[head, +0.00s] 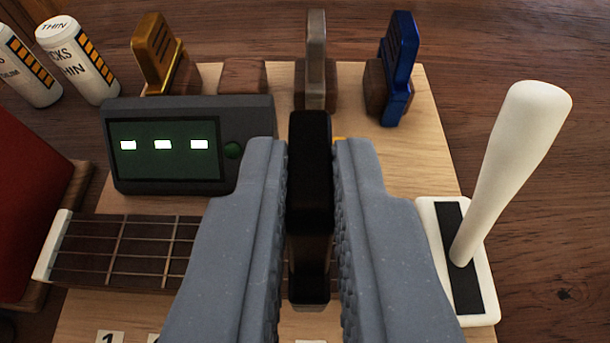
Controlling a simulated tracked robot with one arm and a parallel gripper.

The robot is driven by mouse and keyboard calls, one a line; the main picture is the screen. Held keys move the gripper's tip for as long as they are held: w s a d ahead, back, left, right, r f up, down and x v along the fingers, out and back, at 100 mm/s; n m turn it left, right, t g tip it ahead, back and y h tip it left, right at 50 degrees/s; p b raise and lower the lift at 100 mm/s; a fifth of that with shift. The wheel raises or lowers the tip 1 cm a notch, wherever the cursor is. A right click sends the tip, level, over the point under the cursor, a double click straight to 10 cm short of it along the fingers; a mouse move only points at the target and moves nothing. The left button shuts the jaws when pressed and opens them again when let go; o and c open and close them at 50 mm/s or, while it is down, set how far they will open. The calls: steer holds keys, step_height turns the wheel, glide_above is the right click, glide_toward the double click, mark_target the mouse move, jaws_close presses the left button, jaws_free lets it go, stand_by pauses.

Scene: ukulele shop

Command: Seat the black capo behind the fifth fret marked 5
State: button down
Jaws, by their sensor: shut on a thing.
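My gripper (309,148) is shut on the black capo (310,185), with one grey ribbed finger on each side of it. The capo is upright in the middle of the view, in line with the fretboard (85,255), which runs across from the left with its pale nut at the far left. I cannot tell whether the capo touches the strings. My fingers hide most of the neck around it. Small number labels lie along the bottom edge; the 1 (110,338) is readable. The label 5 and the fifth fret cannot be made out.
A dark box with a green screen (165,150) and three lit blocks stands behind the neck. Gold (158,50), silver (316,60) and blue (399,65) capos stand on blocks at the back. A white lever (515,160) rises at right. White tubes (78,60) stand back left.

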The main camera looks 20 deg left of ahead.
mark_target(308, 276)
steer(key=shift+f+b, duration=1.15)
steer(key=shift+f, duration=0.8)
steer(key=shift+s+f+b, duration=0.1)
steer(key=shift+f+b, duration=0.35)
steer(key=shift+b, duration=0.05)
steer(key=c, duration=1.9)
jaws_free()
steer(key=shift+o, duration=0.7)
steer(key=shift+v, duration=1.1)
steer(key=b+v, duration=0.1)
steer(key=v, duration=0.8)
steer(key=shift+f, duration=0.1)
